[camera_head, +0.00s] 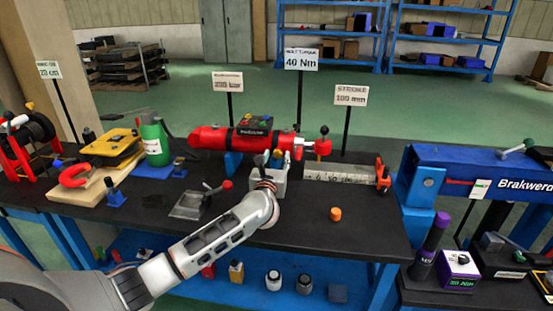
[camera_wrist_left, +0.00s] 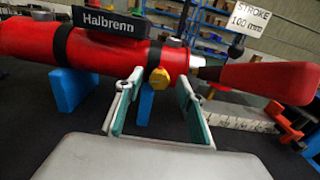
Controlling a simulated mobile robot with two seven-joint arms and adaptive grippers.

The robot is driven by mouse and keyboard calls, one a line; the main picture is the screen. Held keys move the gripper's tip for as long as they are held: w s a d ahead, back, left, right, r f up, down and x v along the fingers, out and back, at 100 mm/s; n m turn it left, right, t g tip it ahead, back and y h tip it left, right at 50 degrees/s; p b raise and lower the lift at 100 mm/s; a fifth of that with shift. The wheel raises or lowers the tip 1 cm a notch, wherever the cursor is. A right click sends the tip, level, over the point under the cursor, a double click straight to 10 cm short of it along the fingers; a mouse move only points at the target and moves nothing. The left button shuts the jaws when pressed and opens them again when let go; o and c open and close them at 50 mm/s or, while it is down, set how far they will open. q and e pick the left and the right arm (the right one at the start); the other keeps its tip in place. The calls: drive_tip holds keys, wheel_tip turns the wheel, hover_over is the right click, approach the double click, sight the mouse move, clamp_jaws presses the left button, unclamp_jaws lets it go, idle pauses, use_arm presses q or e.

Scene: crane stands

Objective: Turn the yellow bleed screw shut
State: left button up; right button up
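The yellow bleed screw (camera_wrist_left: 159,78) sticks out from the near side of the red cylinder (camera_wrist_left: 110,58), close to its right end, in the left wrist view. My left gripper (camera_head: 269,161) is open in front of the cylinder. In the left wrist view its two green-padded fingers stand apart, one to each side of the screw, with gaps visible; contact cannot be told. In the head view the gripper hides most of the screw's area. The red cylinder (camera_head: 220,137) lies level on blue supports. My right gripper is not in view.
A red-handled lever (camera_wrist_left: 265,82) reaches across close to the right finger. A grey ruler block (camera_head: 340,174) and an orange cap (camera_head: 336,213) are to the right. A grey tray (camera_head: 188,206) is left of my wrist. Sign posts stand behind the cylinder.

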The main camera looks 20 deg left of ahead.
use_arm(q)
drive_tip(key=shift+w, duration=0.15)
drive_tip(key=c, duration=1)
clamp_jaws()
